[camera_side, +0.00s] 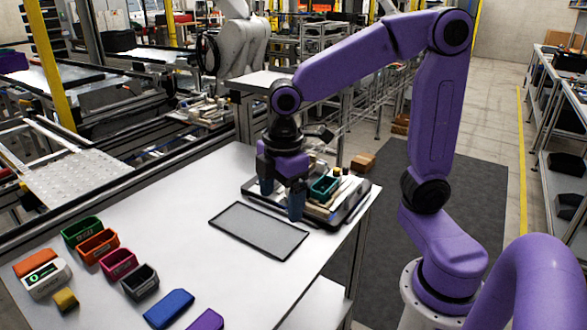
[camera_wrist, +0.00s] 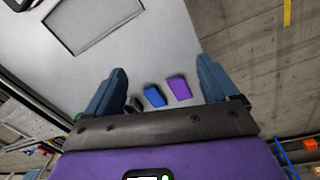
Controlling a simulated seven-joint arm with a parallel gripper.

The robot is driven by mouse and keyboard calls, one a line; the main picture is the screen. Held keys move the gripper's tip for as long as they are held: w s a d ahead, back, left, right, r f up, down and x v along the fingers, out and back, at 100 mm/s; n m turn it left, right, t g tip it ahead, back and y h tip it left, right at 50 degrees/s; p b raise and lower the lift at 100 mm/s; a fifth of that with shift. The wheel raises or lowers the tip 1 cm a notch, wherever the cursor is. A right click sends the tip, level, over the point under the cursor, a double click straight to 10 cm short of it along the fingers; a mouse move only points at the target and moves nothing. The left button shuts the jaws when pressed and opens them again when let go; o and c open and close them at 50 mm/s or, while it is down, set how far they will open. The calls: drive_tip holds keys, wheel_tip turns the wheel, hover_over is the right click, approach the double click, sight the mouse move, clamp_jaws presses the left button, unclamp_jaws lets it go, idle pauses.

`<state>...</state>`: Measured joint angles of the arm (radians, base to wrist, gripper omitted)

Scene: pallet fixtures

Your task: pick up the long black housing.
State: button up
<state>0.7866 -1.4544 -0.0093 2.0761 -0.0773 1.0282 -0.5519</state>
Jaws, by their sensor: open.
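My gripper (camera_side: 281,197) is purple with blue-grey fingers, pointing down over the left end of a black pallet fixture (camera_side: 352,213) in the side view. Its fingers stand apart, and nothing shows between them. In the wrist view the gripper (camera_wrist: 161,70) is also open and empty. The fixture holds a teal bin (camera_side: 324,187), pale strips and other small parts. I cannot pick out a long black housing for certain; my gripper hides part of the fixture.
A flat grey tray (camera_side: 258,231) with a dark rim lies in front of the fixture. Several coloured bins, a dark bin (camera_side: 140,281), a blue block (camera_side: 169,309) and a purple block (camera_side: 206,320) are at the table's near left. The white table between is clear.

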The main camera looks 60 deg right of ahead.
drive_tip(key=w+d+r+n+h, duration=0.1)
drive_tip(key=w+d, duration=0.6)
drive_tip(key=w, duration=0.3)
drive_tip(key=w+d+r+n+h, duration=0.1)
drive_tip(key=w+d, duration=0.6)
drive_tip(key=w, duration=0.2)
drive_tip(key=w+d+f+n+g, duration=0.1)
drive_tip(key=w+d, duration=0.1)
drive_tip(key=d, duration=0.8)
drive_tip(key=w+d+f+n, duration=0.1)
drive_tip(key=w+d, duration=0.2)
drive_tip(key=d, duration=0.8)
drive_tip(key=shift+h, duration=0.5)
drive_tip(key=shift+s+a+x, duration=0.1)
drive_tip(key=shift+a+x, duration=0.05)
drive_tip(key=shift+x, duration=4.1)
drive_tip(key=shift+s+a+x, duration=0.1)
drive_tip(key=shift+a+x, duration=0.05)
drive_tip(key=shift+x, duration=4.1)
drive_tip(key=c, duration=1.2)
